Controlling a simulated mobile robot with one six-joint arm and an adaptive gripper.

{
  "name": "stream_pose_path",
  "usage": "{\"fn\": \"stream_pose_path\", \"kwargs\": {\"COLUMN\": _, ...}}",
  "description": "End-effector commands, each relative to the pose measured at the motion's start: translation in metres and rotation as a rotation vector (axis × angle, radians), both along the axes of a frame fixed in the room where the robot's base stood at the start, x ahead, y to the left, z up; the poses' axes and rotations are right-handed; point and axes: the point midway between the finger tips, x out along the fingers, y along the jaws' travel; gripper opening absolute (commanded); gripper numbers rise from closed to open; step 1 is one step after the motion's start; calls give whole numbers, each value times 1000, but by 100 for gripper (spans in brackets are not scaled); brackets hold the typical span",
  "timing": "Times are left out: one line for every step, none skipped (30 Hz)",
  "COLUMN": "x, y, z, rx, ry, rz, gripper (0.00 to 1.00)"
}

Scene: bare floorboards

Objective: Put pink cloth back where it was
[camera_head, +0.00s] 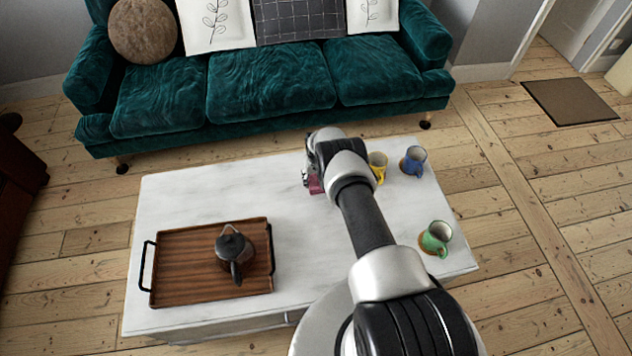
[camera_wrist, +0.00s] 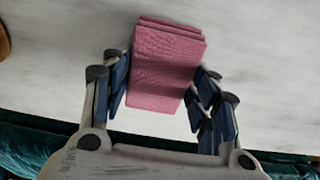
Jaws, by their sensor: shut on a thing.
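The pink cloth (camera_wrist: 165,65) is a folded, layered block between the two fingers of my gripper (camera_wrist: 160,85) in the wrist view. My gripper is shut on it. In the head view a small part of the pink cloth (camera_head: 315,185) shows under my gripper (camera_head: 310,180), over the back middle of the white marble table (camera_head: 200,200). The rest of it is hidden by my arm. I cannot tell whether the cloth touches the table top.
A wooden tray (camera_head: 180,275) with a dark pot (camera_head: 233,250) stands at the left. A yellow mug (camera_head: 378,166), a blue mug (camera_head: 413,161) and a green mug (camera_head: 436,238) stand at the right. A teal sofa (camera_head: 270,85) is behind. The table's back left is clear.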

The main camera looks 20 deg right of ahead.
Motion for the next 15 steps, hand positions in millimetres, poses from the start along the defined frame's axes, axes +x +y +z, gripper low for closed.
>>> {"fn": "stream_pose_path", "kwargs": {"x": 1, "y": 0, "z": -5, "rx": -1, "ry": -3, "rz": 0, "gripper": 20}}
{"fn": "stream_pose_path", "kwargs": {"x": 1, "y": 0, "z": -6, "rx": -1, "ry": -3, "rz": 0, "gripper": 20}}
{"fn": "stream_pose_path", "kwargs": {"x": 1, "y": 0, "z": -6, "rx": -1, "ry": -3, "rz": 0, "gripper": 20}}
{"fn": "stream_pose_path", "kwargs": {"x": 1, "y": 0, "z": -5, "rx": -1, "ry": -3, "rz": 0, "gripper": 20}}
{"fn": "stream_pose_path", "kwargs": {"x": 1, "y": 0, "z": -5, "rx": -1, "ry": -3, "rz": 0, "gripper": 20}}
{"fn": "stream_pose_path", "kwargs": {"x": 1, "y": 0, "z": -5, "rx": -1, "ry": -3, "rz": 0, "gripper": 20}}
{"fn": "stream_pose_path", "kwargs": {"x": 1, "y": 0, "z": -4, "rx": -1, "ry": -3, "rz": 0, "gripper": 20}}
{"fn": "stream_pose_path", "kwargs": {"x": 1, "y": 0, "z": -4, "rx": -1, "ry": -3, "rz": 0, "gripper": 20}}
{"fn": "stream_pose_path", "kwargs": {"x": 1, "y": 0, "z": -4, "rx": -1, "ry": -3, "rz": 0, "gripper": 20}}
{"fn": "stream_pose_path", "kwargs": {"x": 1, "y": 0, "z": -5, "rx": 0, "ry": -2, "rz": 0, "gripper": 20}}
{"fn": "stream_pose_path", "kwargs": {"x": 1, "y": 0, "z": -6, "rx": 0, "ry": -2, "rz": 0, "gripper": 20}}
{"fn": "stream_pose_path", "kwargs": {"x": 1, "y": 0, "z": -7, "rx": 0, "ry": -2, "rz": 0, "gripper": 20}}
{"fn": "stream_pose_path", "kwargs": {"x": 1, "y": 0, "z": -8, "rx": 0, "ry": -2, "rz": 0, "gripper": 20}}
{"fn": "stream_pose_path", "kwargs": {"x": 1, "y": 0, "z": -9, "rx": 0, "ry": -2, "rz": 0, "gripper": 20}}
{"fn": "stream_pose_path", "kwargs": {"x": 1, "y": 0, "z": -9, "rx": 0, "ry": -2, "rz": 0, "gripper": 56}}
